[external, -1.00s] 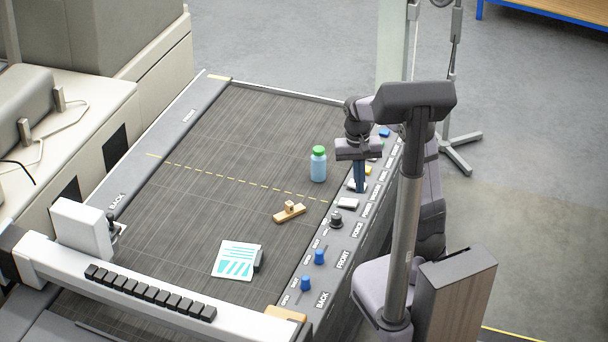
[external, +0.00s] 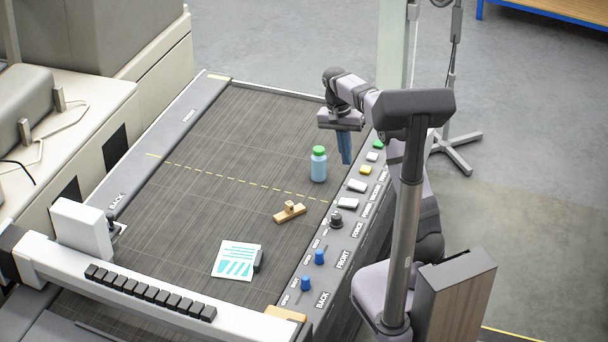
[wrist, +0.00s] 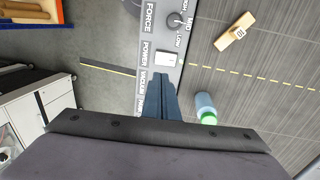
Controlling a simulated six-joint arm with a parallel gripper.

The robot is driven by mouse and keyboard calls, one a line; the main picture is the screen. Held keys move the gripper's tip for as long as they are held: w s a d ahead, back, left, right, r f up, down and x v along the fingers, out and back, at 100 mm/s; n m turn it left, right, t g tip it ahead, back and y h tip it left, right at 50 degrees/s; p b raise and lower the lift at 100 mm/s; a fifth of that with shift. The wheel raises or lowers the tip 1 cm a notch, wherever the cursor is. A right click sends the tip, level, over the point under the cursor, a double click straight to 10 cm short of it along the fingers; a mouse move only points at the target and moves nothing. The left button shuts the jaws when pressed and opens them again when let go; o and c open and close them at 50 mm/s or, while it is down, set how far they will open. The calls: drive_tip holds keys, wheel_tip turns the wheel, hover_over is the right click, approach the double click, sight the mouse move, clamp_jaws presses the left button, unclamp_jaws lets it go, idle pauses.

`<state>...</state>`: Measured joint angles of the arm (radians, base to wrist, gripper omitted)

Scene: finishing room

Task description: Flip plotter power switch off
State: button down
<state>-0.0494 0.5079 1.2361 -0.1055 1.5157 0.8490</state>
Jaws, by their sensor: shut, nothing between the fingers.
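The plotter's control panel (external: 318,285) runs along the right side of its dark bed. A white rocker switch (external: 347,203) sits beside the POWER label, and it also shows in the wrist view (wrist: 167,59). A second white rocker (external: 357,185) is by the VACUUM label; my fingers hide it in the wrist view. I cannot tell which way either rocker is tilted. My gripper (external: 346,162) is shut and empty, fingers down, raised near the panel's inner edge beyond both rockers. In the wrist view its fingertips (wrist: 160,76) appear just below the POWER rocker.
A blue bottle with a green cap (external: 318,166) stands on the bed left of my gripper. A black knob (external: 336,219), yellow button (external: 366,170) and green button (external: 378,144) are on the panel. A wooden block (external: 289,212) and printed sheet (external: 236,260) lie on the bed.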

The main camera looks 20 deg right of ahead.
sight(351, 201)
drive_tip(key=shift+f, duration=0.1)
drive_tip(key=f+p, duration=0.1)
drive_tip(key=f, duration=0.3)
drive_tip(key=s+d+f+p, duration=0.1)
drive_tip(key=f, duration=0.4)
drive_tip(key=f+p, duration=0.1)
drive_tip(key=f, duration=0.3)
drive_tip(key=shift+s+d+f+p, duration=0.3)
drive_tip(key=shift+p, duration=0.1)
drive_tip(key=shift+s+d+f+b, duration=0.1)
drive_tip(key=shift+f+b, duration=0.3)
drive_tip(key=shift+b, duration=0.15)
drive_tip(key=shift+s+r+y, duration=0.1)
drive_tip(key=shift+s+y, duration=0.05)
drive_tip(key=shift+y, duration=0.15)
